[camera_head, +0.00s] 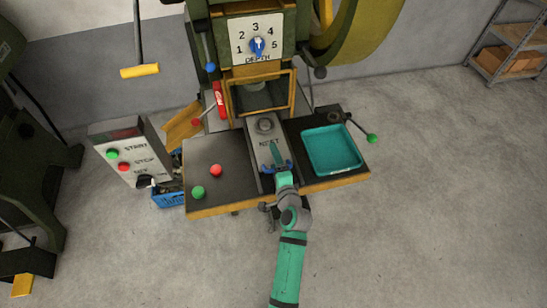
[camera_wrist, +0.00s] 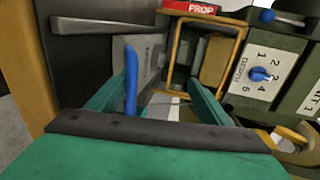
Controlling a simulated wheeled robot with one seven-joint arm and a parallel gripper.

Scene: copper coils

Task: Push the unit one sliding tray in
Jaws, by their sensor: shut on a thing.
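The sliding tray (camera_head: 262,146) is a grey plate at the middle of the press table, lying in front of the yellow guard frame. A round grey piece (camera_head: 265,125) sits near its far end. The tray has a blue handle at its near end; the handle shows as an upright blue bar (camera_wrist: 131,80) in the wrist view. My teal gripper (camera_head: 277,163) is at this near end, shut on the blue handle. My fingers partly hide the tray and handle in the head view. The grey tray plate (camera_wrist: 150,58) also shows beyond the handle in the wrist view.
A teal bin (camera_head: 357,166) stands right of the tray. Red (camera_head: 215,170) and green (camera_head: 198,192) knobs are on the left. A yellow guard frame (camera_head: 293,98) stands behind, under the depth dial (camera_head: 257,46). A start/stop box (camera_head: 130,150) is far left.

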